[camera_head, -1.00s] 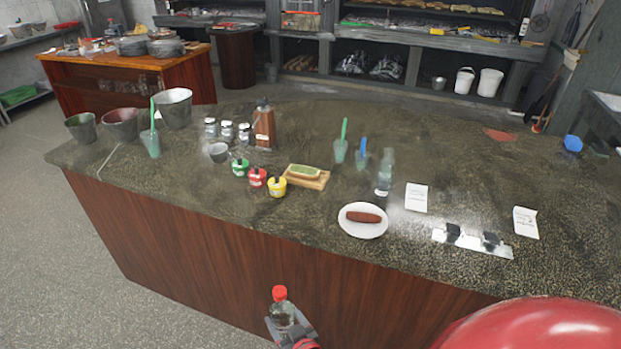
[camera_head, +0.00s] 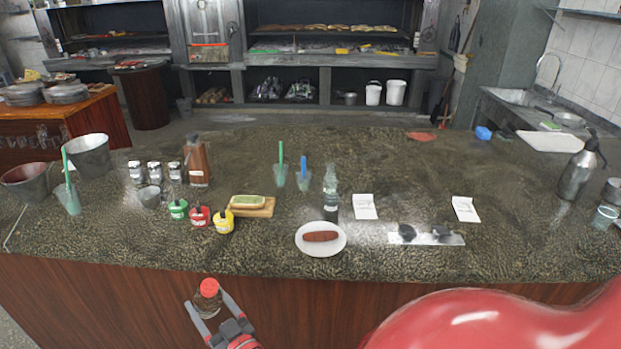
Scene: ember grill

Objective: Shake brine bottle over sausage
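A brown sausage (camera_head: 321,236) lies on a white oval plate (camera_head: 308,248) near the front edge of the dark stone counter. The lower bottle is partly hidden by the fingers.
Left of the plate are a green sponge on a board (camera_head: 250,206) and small red, green and yellow pots. Behind the plate stands a clear glass bottle (camera_head: 330,188). Paper cards (camera_head: 364,207) and a metal strip (camera_head: 427,237) lie to the right. The counter's back middle is clear.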

